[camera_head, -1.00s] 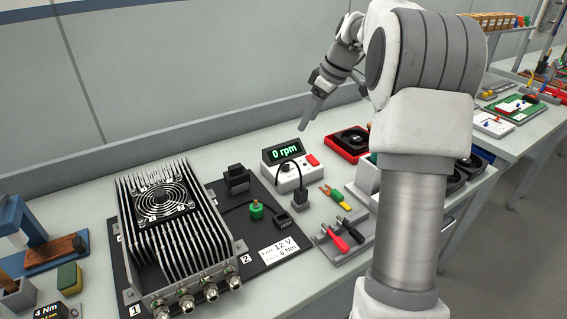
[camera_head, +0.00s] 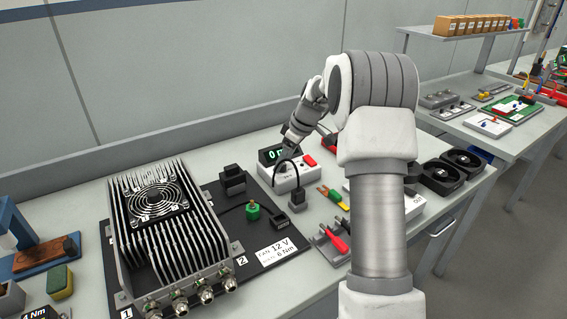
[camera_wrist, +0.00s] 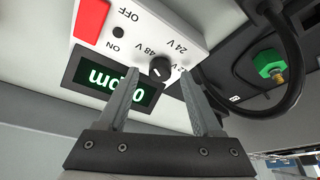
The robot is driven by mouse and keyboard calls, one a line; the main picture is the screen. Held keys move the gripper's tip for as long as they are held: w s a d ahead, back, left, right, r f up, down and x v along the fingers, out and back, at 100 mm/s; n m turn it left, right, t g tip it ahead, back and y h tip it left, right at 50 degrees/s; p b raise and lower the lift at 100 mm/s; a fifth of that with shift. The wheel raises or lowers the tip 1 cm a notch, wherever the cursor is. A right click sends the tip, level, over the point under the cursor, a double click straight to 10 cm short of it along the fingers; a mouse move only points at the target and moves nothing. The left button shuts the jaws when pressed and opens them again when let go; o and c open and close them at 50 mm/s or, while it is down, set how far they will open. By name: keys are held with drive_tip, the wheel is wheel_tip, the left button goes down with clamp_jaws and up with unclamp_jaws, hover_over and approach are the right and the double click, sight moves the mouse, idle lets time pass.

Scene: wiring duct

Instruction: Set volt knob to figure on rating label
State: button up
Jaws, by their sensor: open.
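The volt knob (camera_wrist: 160,68) is a dark round knob with a white mark on the white supply box (camera_wrist: 165,25). Labels 48 V and 24 V show beside it in the wrist view. A third label ending in V is partly hidden by a finger. I cannot tell for certain which label the mark points to. My gripper (camera_wrist: 158,75) is open, with its fingertips on either side of the knob; contact is unclear. In the head view my gripper (camera_head: 288,152) is at the box and hides the knob. The rating label (camera_head: 277,248) reads FAN 12 V and 6 Nm.
The box's display (camera_wrist: 113,82) reads 0 rpm, upside down in the wrist view. A red switch (camera_wrist: 92,22) sits by OFF and ON. A black cable (camera_wrist: 285,75) arcs close by.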

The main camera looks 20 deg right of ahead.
drive_tip(key=shift+w+a+f, duration=0.1)
drive_tip(key=shift+f, duration=0.3)
drive_tip(key=shift+c, duration=0.3)
clamp_jaws()
